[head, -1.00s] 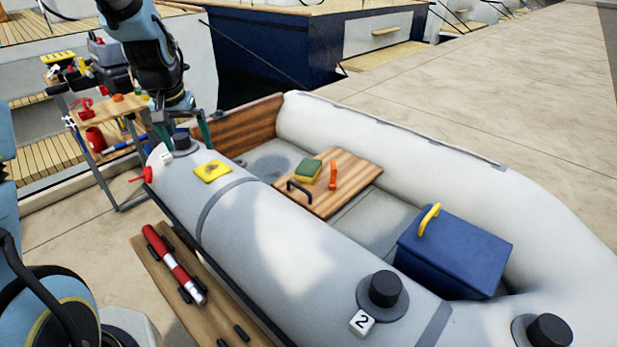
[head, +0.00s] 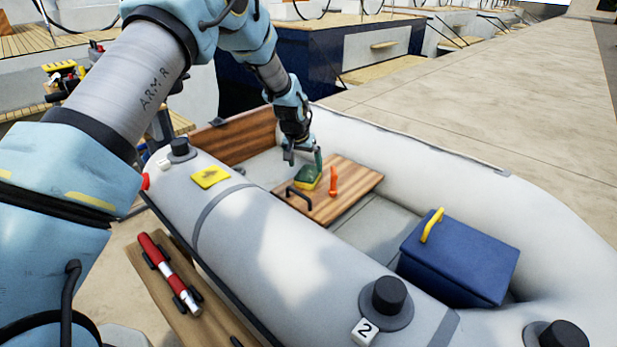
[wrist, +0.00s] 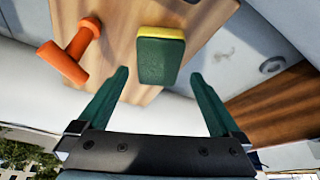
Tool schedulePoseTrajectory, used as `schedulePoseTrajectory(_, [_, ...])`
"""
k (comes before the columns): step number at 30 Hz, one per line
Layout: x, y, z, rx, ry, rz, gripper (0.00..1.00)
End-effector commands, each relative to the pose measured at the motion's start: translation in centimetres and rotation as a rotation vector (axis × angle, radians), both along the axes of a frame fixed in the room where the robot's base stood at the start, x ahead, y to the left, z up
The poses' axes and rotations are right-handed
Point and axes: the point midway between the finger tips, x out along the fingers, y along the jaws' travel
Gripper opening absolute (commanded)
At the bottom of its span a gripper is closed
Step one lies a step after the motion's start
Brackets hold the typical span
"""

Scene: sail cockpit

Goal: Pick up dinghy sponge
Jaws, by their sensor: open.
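The dinghy sponge (head: 308,177), green on top with a yellow layer, lies on the brown wooden thwart board (head: 345,195) inside the grey inflatable dinghy. In the wrist view the sponge (wrist: 161,56) shows ahead of my gripper, roughly between its two green fingers but beyond their tips. My gripper (head: 303,157) is open and empty, close above the sponge in the head view, where one finger partly covers it. In the wrist view my gripper (wrist: 158,78) has its fingers spread wider than the sponge.
An orange handled object (head: 333,181) stands on the board just right of the sponge. A black handle (head: 299,198) rises from the board in front. A blue box (head: 458,262) with a yellow handle sits farther right. The dinghy's grey tube (head: 265,240) runs along the near side.

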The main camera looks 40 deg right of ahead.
Motion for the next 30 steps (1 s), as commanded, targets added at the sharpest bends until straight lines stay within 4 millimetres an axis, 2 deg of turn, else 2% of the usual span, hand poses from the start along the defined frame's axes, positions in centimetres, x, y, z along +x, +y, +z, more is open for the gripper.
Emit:
schedulePoseTrajectory(12, [0.9,-1.7,-4.3,0.0,0.0,0.001,1.0])
schedulePoseTrajectory(30, [0.9,-1.8,-4.9,0.0,0.0,0.001,1.0])
